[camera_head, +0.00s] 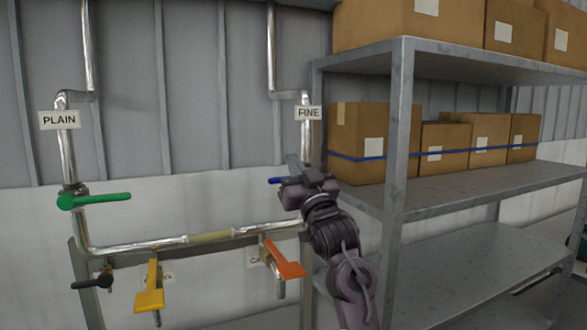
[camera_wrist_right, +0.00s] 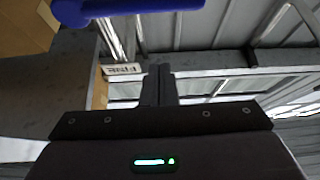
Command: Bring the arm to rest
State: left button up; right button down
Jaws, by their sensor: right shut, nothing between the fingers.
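My right gripper (camera_head: 294,164) is in front of the pipe under the FINE label (camera_head: 308,112) in the head view, its fingers pointing up. In the right wrist view its fingers (camera_wrist_right: 158,72) are together with nothing between them. A blue valve handle (camera_head: 275,181) shows just left of the gripper, partly hidden behind it. It shows large at the top of the right wrist view (camera_wrist_right: 140,8), apart from the fingertips there. Whether the gripper touches the handle in the head view I cannot tell. My left gripper is not in view.
A metal shelf (camera_head: 470,180) with cardboard boxes (camera_head: 372,130) stands close to the right of my arm. Green (camera_head: 95,200), yellow (camera_head: 150,300), orange (camera_head: 284,262) and black (camera_head: 92,282) handles sit on the pipework. The PLAIN label (camera_head: 59,120) is at left.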

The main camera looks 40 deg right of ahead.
jog(key=b+v, duration=0.4)
jog(key=v, duration=0.4)
jog(key=shift+f, duration=0.4)
jog(key=shift+w+a+f, duration=0.1)
jog(key=shift+w, duration=0.1)
